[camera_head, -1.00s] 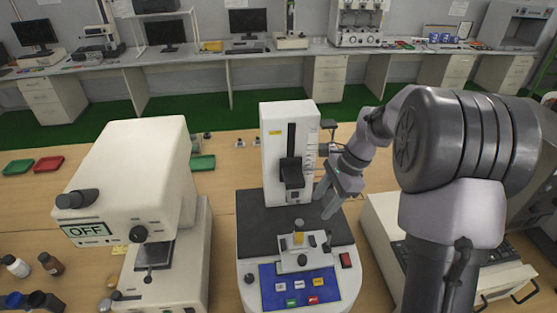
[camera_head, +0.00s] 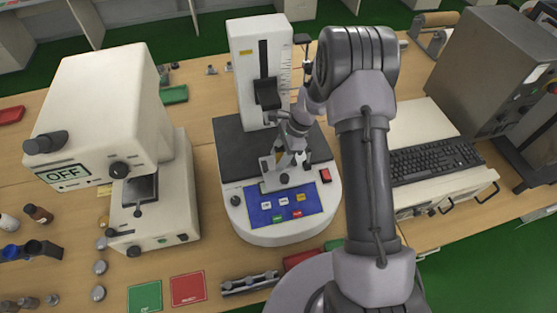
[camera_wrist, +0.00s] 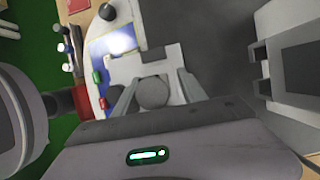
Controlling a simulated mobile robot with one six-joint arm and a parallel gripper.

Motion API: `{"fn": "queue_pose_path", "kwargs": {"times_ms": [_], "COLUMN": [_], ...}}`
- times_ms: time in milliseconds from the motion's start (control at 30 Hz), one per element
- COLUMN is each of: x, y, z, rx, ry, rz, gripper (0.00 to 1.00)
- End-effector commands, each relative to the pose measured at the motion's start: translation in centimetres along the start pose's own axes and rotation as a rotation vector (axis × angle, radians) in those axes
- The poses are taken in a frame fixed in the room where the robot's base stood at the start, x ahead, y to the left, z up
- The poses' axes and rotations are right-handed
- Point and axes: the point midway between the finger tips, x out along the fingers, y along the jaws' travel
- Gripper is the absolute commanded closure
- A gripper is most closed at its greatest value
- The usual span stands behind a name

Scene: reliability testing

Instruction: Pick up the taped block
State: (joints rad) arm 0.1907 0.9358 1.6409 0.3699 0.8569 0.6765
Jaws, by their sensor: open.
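The taped block is mostly hidden by my gripper (camera_head: 291,157); only a small tan patch shows beside the fingers in the head view. It sits at the white fixture (camera_head: 270,182) on the front of the tester with the blue panel. My gripper is low over this fixture, fingers pointing down. In the wrist view my gripper (camera_wrist: 157,92) has its two fingers apart, with a round grey knob (camera_wrist: 153,93) showing between them. I cannot tell whether the fingers touch the block.
The tester's white column (camera_head: 243,60) stands close behind my gripper. A white instrument reading OFF (camera_head: 100,110) stands left. A keyboard (camera_head: 430,162) and a grey cabinet (camera_head: 490,65) are right. Green (camera_head: 145,297) and red (camera_head: 188,289) mats lie in front.

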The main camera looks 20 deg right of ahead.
Motion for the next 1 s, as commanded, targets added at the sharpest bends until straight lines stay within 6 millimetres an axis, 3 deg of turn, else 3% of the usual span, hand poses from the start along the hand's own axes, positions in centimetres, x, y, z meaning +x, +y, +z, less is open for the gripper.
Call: {"fn": "queue_pose_path", "kwargs": {"times_ms": [233, 467, 500, 867, 1000], "x": [0.3, 0.2, 0.2, 0.1, -0.8], "y": [0.0, 0.0, 0.0, 0.0, -0.1], "z": [0.0, 0.0, 0.0, 0.1, 0.4], "rx": [-0.001, -0.001, -0.001, -0.001, -0.001], "ry": [0.001, 0.001, 0.000, 0.000, 0.000], "rz": [-0.001, 0.000, 0.000, -0.001, -0.003], "gripper": [0.53, 0.98, 1.00, 1.00, 1.00]}}
